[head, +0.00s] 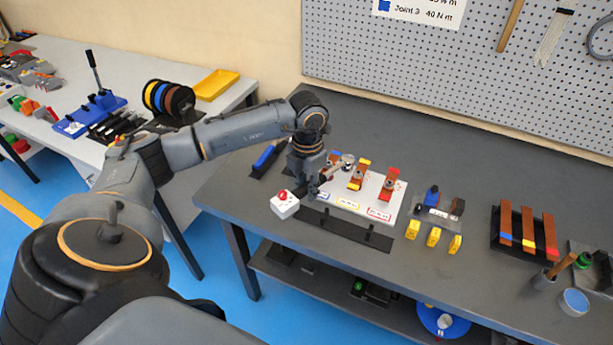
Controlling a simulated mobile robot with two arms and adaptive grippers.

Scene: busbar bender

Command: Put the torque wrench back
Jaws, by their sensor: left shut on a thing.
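My left gripper (317,186) reaches over the workbench, beside the white board with the copper bars. It is shut on the torque wrench, whose round metallic head (347,159) shows just right of the gripper, by the board's back edge. The gripper and wrist hide most of the wrench. A long black rack (343,231) with upright pegs lies along the front of the board and looks empty. My right gripper is not in view.
A white box with a red button (285,204) stands left of the rack. The white board (392,205) carries copper bars. A blue-handled tool (265,157) lies at the bench's left. Yellow blocks (433,237) and a bar rack (525,234) stand to the right.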

